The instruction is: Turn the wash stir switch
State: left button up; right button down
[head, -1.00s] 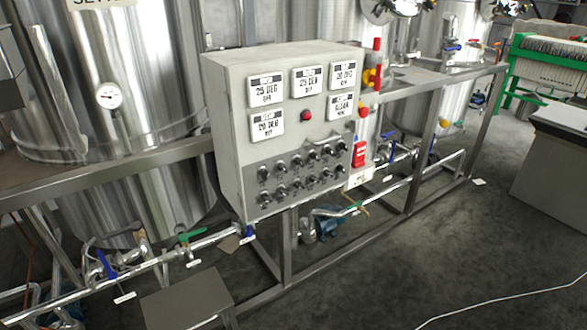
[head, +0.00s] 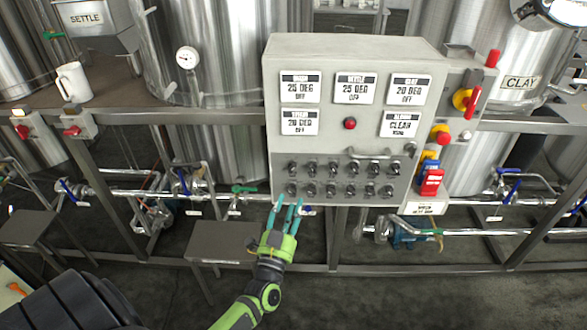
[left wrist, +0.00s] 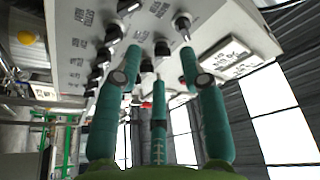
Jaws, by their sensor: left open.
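The grey control panel (head: 333,150) fills the middle of the head view, with two rows of small dark switches low on its front. The switch labels are too small to read in the head view, so I cannot tell which one is the wash stir switch. My left gripper (head: 288,204) has its teal fingers spread just below the lower-left switches (head: 291,190). In the left wrist view the fingers (left wrist: 160,60) are apart and nothing is between them. A dark knob (left wrist: 182,25) is close to the right fingertip; contact cannot be told. My right gripper is not in view.
Several displays, including a top-left one (head: 300,87) reading 25 DEG OFF, and a red lamp (head: 349,123) sit above the switches. A red-and-yellow rotary switch (head: 466,99) is at the right. Pipes and a stool (head: 222,242) are below.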

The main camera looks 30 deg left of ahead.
aim_at(292, 171)
pick_arm(q)
jog(key=shift+y, duration=0.4)
jog(key=w+a+r, duration=0.2)
jog(key=w+r, duration=0.1)
jog(key=w+a+r+p, duration=0.1)
jog(key=w, duration=0.1)
jog(key=shift+r, duration=0.25)
jog(key=shift+w+a+r, duration=0.1)
jog(key=shift+w+a, duration=0.1)
jog(key=shift+w, duration=0.35)
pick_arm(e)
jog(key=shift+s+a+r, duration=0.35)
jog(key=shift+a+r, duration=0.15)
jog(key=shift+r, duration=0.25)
pick_arm(q)
grip_shut()
